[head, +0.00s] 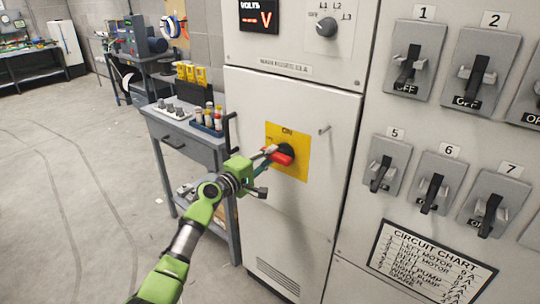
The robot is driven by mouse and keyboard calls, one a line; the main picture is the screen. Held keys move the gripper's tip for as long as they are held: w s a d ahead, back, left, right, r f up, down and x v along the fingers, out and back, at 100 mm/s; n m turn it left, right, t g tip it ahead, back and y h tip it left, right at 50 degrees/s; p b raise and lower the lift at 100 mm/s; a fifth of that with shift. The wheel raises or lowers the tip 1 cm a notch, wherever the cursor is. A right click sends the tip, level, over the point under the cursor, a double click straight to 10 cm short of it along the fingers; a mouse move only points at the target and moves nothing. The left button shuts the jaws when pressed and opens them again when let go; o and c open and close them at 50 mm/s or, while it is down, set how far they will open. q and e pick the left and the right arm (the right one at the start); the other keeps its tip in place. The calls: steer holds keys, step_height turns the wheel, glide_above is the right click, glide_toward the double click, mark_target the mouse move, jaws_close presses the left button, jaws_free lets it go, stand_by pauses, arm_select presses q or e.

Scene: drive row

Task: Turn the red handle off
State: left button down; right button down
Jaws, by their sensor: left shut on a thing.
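The red handle (281,158) is part of a dark rotary switch on a yellow plate (287,172), on the front of a tall grey cabinet. "ON" shows at the top of the plate. My left gripper (268,153), at the end of a green arm, reaches in from the lower left. Its fingertips are shut on the red handle at its left end. The gripper hides part of the plate's left side. My right gripper is not in view.
The cabinet door (290,220) has a black pull handle (231,132) at left. Several numbered breaker switches and a circuit chart (430,265) are at right. A grey cart (195,145) holding small items stands left of the cabinet. The floor (70,200) is open at left.

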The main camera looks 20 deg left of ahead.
arm_select(q)
steer(key=shift+d+f, duration=0.25)
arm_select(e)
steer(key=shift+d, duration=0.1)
arm_select(q)
steer(key=c, duration=1.9)
jaws_free()
steer(key=shift+r, duration=0.1)
steer(key=shift+a, duration=0.1)
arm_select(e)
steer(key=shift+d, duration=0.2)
arm_select(q)
steer(key=shift+s+a, duration=0.25)
steer(key=shift+s, duration=0.35)
steer(key=v, duration=1)
steer(key=shift+s+r, duration=0.1)
steer(key=shift+s, duration=0.25)
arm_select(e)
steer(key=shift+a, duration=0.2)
